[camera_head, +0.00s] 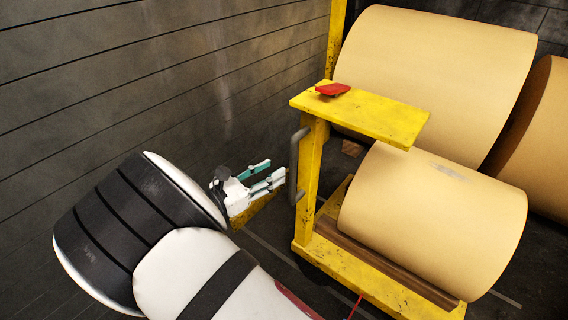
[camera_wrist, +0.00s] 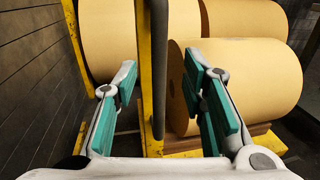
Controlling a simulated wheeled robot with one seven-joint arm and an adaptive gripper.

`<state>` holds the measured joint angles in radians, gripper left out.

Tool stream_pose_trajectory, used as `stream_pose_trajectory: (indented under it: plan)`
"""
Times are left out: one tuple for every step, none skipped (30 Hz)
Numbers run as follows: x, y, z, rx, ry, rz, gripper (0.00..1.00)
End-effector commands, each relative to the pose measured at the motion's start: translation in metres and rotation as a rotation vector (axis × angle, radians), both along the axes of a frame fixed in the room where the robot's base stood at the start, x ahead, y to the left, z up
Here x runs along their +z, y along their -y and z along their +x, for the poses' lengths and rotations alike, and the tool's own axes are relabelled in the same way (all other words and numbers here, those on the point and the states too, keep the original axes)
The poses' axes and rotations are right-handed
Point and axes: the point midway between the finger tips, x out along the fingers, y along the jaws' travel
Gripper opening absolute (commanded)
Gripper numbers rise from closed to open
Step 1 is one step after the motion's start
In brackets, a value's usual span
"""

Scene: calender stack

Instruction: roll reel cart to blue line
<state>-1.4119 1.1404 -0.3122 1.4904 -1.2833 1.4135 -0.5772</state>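The reel cart (camera_head: 308,190) is yellow and worn, with a post, a top plate and a low deck. A tan paper reel (camera_head: 432,215) lies on the deck; it also shows in the wrist view (camera_wrist: 262,75). A dark upright handle (camera_head: 293,168) is fixed to the post's left side. My gripper (camera_head: 268,176) is open and empty, just left of the handle and pointing at it. In the wrist view the handle (camera_wrist: 158,60) stands between the two teal-padded fingers; neither finger visibly touches it. I see no blue line.
A red object (camera_head: 332,89) sits on the cart's top plate. A dark plank wall (camera_head: 150,75) runs along the left. Thin pale and red floor lines show near the cart.

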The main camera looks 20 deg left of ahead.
Motion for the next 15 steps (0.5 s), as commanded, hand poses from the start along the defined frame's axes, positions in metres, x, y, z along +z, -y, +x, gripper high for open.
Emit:
stream_pose_trajectory:
  plan:
    - [0.000,-0.004,-0.008,0.001,0.000,0.001,0.38]
    - [0.000,-0.006,-0.012,0.001,0.000,0.001,0.38]
    - [0.000,-0.009,-0.017,0.001,0.000,0.001,0.38]
    - [0.000,-0.010,-0.020,0.001,0.000,0.001,0.38]
    - [0.000,-0.012,-0.023,0.001,0.000,0.001,0.38]
    - [0.000,-0.013,-0.026,0.000,0.001,0.000,0.38]
    - [0.000,-0.014,-0.028,0.000,0.001,0.000,0.38]
    - [0.000,-0.015,-0.030,0.000,0.000,0.001,0.38]
    - [0.000,-0.015,-0.031,0.000,0.000,0.001,0.38]
    - [0.000,-0.016,-0.032,-0.001,0.000,0.001,0.38]
    - [0.000,-0.016,-0.033,-0.001,0.000,0.000,0.38]
    - [0.000,-0.016,-0.033,-0.001,0.000,0.000,0.38]
    - [0.000,-0.016,-0.033,-0.001,0.000,0.000,0.38]
    - [0.000,-0.016,-0.033,-0.001,0.000,0.000,0.38]
    - [0.000,-0.016,-0.033,-0.001,0.000,0.000,0.38]
